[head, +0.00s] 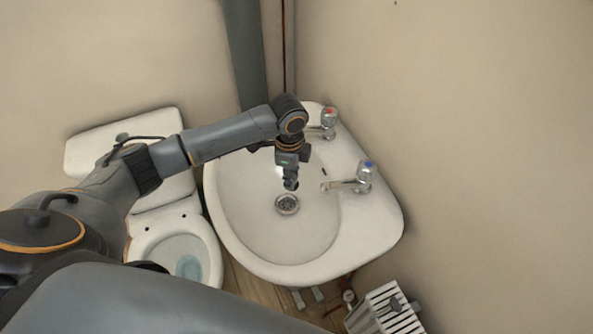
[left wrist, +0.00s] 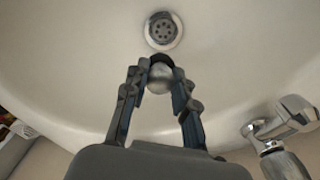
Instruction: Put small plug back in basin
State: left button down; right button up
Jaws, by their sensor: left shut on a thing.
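The white basin (head: 262,240) stands in the corner, with its round metal drain (head: 287,204) uncovered. The drain also shows at the top of the left wrist view (left wrist: 163,30). My left gripper (head: 291,184) is over the bowl, just behind the drain in the head view. In the left wrist view my left gripper (left wrist: 158,75) is shut on the small plug (left wrist: 160,76), a roundish piece with a dark top and a silvery side. The plug appears apart from the drain. In the head view the plug is too small to make out clearly. My right gripper is not in view.
Two taps stand on the basin's right side: one with a red mark (head: 328,120) and one with a blue mark (head: 364,177), close to my left gripper. A toilet (head: 180,245) stands left of the basin. A white radiator (head: 385,310) is below at the right.

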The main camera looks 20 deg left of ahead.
pick_arm(q)
jog(key=f, duration=0.1)
jog(key=a+f+m, duration=0.1)
jog(key=f+m, duration=0.1)
jog(key=f, duration=0.1)
jog(key=shift+a, duration=0.3)
notch_tip(320, 180, down, 4)
jog(key=b, duration=0.5)
jog(key=shift+f+b, duration=0.2)
jog(key=shift+b, duration=0.2)
jog(key=shift+f, duration=1.25)
jog(key=c, duration=1)
grip_release()
